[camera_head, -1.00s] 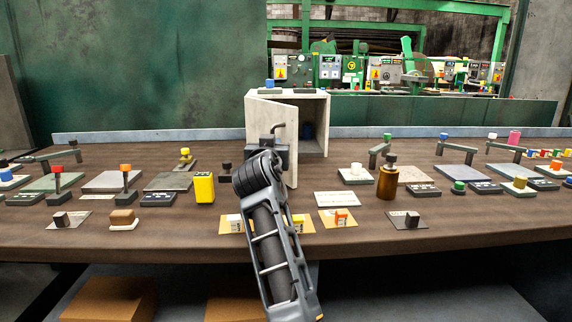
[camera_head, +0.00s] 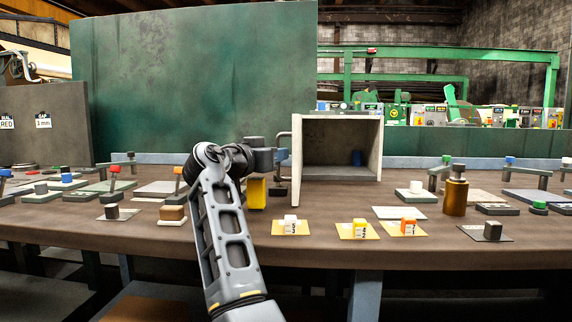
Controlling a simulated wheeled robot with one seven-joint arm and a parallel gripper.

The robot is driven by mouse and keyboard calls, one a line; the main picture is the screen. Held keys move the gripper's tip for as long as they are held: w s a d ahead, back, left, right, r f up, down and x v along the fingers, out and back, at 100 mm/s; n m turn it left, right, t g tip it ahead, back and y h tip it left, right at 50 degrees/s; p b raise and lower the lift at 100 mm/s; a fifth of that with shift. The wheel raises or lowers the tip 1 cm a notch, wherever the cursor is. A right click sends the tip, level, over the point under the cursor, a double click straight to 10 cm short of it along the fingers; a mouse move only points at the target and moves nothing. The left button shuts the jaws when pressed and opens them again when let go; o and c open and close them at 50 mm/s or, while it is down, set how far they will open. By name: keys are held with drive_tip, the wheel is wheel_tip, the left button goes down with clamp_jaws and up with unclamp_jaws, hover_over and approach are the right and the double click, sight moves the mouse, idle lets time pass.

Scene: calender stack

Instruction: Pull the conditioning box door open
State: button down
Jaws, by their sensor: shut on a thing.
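The pale conditioning box (camera_head: 376,140) stands at the back of the bench with its front open towards me. Its door (camera_head: 297,170) is swung out at the box's left side and shows almost edge-on. The dark bar handle (camera_head: 284,134) is on the door's left, outer face. My gripper (camera_head: 277,156) is shut on the handle, to the left of the door. My wrist and arm hide part of the grip.
A yellow block (camera_head: 257,193) stands just below my gripper. Numbered yellow cards (camera_head: 357,231) with small blocks lie in front of the box. A brown bottle (camera_head: 455,193) stands to the right. A tall green panel (camera_head: 190,80) rises behind the bench.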

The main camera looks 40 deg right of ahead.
drive_tip(key=shift+w+a+m+g, duration=0.1)
drive_tip(key=shift+w+m+g, duration=0.2)
drive_tip(key=shift+w+g, duration=0.15)
drive_tip(key=shift+f, duration=0.1)
drive_tip(key=c, duration=1.2)
unclamp_jaws()
drive_tip(key=shift+o, duration=0.2)
drive_tip(key=shift+a, duration=0.1)
drive_tip(key=shift+s+a+p, duration=0.15)
drive_tip(key=shift+a, duration=1.1)
drive_tip(key=shift+s+a+p, duration=0.1)
drive_tip(key=shift+s+a, duration=0.1)
drive_tip(key=shift+a, duration=1.1)
drive_tip(key=shift+s+a+p, duration=0.15)
drive_tip(key=shift+a, duration=1.1)
